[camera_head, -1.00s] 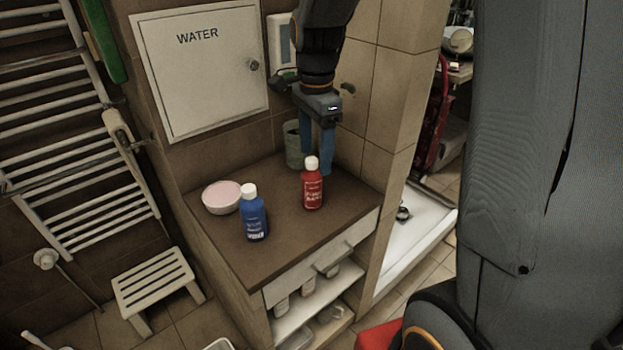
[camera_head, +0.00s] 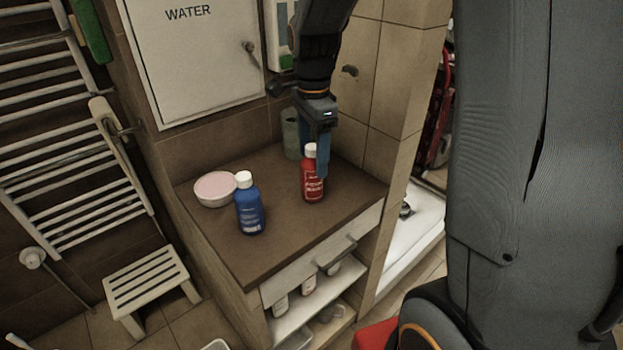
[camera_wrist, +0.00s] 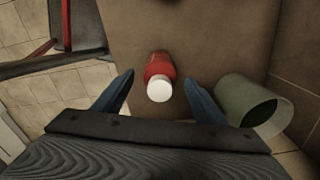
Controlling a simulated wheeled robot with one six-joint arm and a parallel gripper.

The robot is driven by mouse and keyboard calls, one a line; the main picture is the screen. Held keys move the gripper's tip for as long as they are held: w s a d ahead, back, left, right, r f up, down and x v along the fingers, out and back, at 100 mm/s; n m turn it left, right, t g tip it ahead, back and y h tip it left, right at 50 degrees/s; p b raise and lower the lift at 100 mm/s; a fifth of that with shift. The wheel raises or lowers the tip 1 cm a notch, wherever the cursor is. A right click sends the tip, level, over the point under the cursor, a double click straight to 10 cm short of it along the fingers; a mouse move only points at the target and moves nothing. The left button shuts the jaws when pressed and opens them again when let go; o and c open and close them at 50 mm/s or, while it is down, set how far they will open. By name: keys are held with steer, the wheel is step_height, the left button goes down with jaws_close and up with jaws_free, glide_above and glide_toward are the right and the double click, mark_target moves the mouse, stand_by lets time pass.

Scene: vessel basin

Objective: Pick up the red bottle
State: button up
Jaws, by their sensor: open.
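The red bottle (camera_head: 309,187) with a white cap stands upright on the brown countertop (camera_head: 275,225), near its right side. There are visible gaps on both sides of the cap. The jaws hold nothing.
A blue bottle (camera_head: 249,208) and a bowl with pink contents (camera_head: 215,190) stand to the left. A grey-green cup (camera_head: 291,135) stands behind the gripper and shows close to the right finger in the wrist view (camera_wrist: 238,98). The counter's front is clear.

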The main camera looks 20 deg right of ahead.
mark_target(312, 177)
steer(key=shift+a+f+p, duration=0.1)
steer(key=shift+f+p, duration=0.8)
steer(key=shift+f, duration=2.5)
steer(key=c, duration=1.3)
